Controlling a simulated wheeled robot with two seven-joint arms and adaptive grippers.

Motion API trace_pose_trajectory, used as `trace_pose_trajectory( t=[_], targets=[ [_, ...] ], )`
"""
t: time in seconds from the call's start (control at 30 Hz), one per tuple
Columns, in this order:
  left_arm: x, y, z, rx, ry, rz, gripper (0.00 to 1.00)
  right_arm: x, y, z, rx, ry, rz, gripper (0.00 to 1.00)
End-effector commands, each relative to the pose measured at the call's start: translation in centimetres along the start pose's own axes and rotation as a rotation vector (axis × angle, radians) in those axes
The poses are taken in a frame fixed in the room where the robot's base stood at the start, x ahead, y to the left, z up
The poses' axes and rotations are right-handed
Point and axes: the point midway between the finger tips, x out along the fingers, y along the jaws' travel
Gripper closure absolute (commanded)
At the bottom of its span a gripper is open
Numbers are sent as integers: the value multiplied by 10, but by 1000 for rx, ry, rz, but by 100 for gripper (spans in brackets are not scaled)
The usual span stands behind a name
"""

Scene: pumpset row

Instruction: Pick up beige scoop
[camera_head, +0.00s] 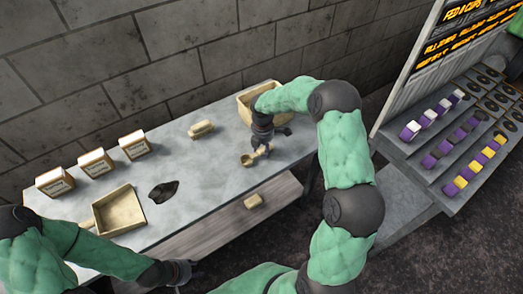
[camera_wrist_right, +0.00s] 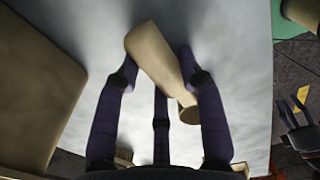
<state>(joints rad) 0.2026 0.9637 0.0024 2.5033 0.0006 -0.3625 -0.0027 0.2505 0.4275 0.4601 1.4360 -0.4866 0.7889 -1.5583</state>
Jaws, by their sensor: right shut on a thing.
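The beige scoop (camera_head: 247,159) is at the right part of the grey table, at the fingertips of my right gripper (camera_head: 271,143). In the right wrist view the scoop (camera_wrist_right: 153,55) lies slanted between the dark fingers of my right gripper (camera_wrist_right: 160,75), which is shut on it. I cannot tell whether the scoop still touches the table. My left gripper (camera_head: 187,271) is at the front of the table, low in the head view, away from the scoop. Its fingers are too small and dark to tell if they are open.
A beige bin (camera_head: 245,110) stands behind my right gripper, partly hidden by my arm.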

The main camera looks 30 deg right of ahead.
Motion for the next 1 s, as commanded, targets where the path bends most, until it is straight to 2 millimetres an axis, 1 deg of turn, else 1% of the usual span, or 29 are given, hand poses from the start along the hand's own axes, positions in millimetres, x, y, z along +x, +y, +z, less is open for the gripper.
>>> trace_pose_trajectory(
  t=[0.17,0.27,0.37,0.47,0.57,0.6,0.67,0.7,0.8,1.0],
  targets=[
    [-5,2,0,0,0,0,60,-8,0,0,0,0,0,92],
    [-10,4,0,0,0,0,60,-18,0,0,0,-1,1,92],
    [-19,7,1,0,0,0,60,-34,1,0,0,-1,2,92],
    [-25,9,1,0,0,0,60,-51,-10,-8,-3,-1,2,92],
    [-34,12,1,0,0,0,60,-73,-24,-20,-3,-1,2,93],
    [-37,13,2,0,0,0,60,-82,-30,-24,-3,-1,3,93],
    [-42,15,2,0,0,0,60,-96,-38,-31,-2,-1,3,93],
    [-44,16,2,0,0,0,60,-101,-46,-38,-4,0,1,93],
    [-50,18,2,0,0,0,60,-109,-65,-53,-4,-1,0,93],
    [-58,20,2,0,0,0,60,-123,-92,-75,-2,0,0,93]
  ],
)
